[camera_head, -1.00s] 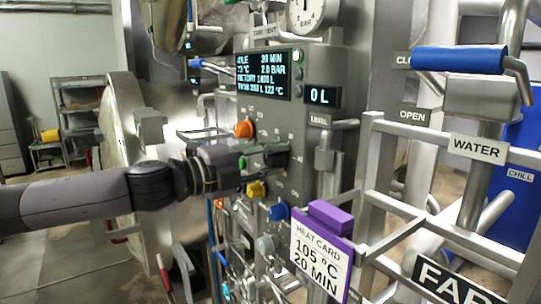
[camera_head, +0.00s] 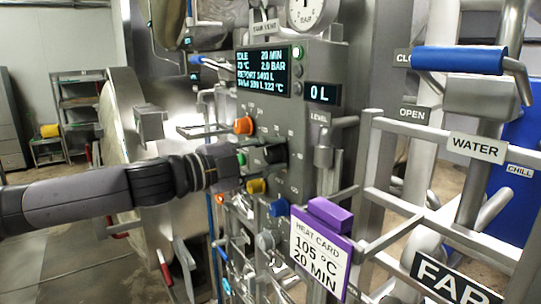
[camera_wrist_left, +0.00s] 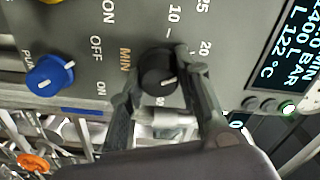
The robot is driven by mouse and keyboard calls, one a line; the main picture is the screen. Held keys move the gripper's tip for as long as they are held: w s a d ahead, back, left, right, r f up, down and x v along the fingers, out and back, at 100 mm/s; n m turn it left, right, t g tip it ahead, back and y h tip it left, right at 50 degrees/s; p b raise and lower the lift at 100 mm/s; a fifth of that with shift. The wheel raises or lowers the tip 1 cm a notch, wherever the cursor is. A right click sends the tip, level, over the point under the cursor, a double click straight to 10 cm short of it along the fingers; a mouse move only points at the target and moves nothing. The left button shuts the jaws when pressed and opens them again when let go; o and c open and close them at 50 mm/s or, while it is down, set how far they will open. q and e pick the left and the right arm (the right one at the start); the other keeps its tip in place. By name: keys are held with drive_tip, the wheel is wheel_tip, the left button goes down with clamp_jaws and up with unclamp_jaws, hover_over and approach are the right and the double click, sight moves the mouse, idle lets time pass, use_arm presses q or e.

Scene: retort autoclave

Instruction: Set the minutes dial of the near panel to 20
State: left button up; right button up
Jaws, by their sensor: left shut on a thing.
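The minutes dial is a black round knob with a white pointer mark, beside the orange MIN lettering in the left wrist view (camera_wrist_left: 158,70). It also shows in the head view (camera_head: 274,153) on the grey near panel (camera_head: 294,180). My left gripper (camera_wrist_left: 160,82) is shut on the dial, one finger on each side. In the head view the left gripper (camera_head: 262,157) reaches the panel from the left. Scale numbers 10, 20 and 25 show around the dial; the pointer's exact reading is unclear. The panel screen (camera_head: 264,74) shows 20 MIN in its top line. My right gripper is not in view.
Near the dial are an orange knob (camera_head: 243,126), a yellow knob (camera_head: 256,187) and a blue knob (camera_head: 279,208). A purple-edged heat card (camera_head: 320,250) reads 105 °C, 20 MIN. Grey pipe rails (camera_head: 440,228) stand to the right.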

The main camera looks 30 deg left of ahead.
use_arm(q)
drive_tip(key=o, duration=1.1)
drive_tip(key=shift+o, duration=0.2)
drive_tip(key=shift+v, duration=0.85)
drive_tip(key=v, duration=1)
drive_tip(key=shift+s, duration=0.15)
drive_tip(key=shift+a, duration=0.1)
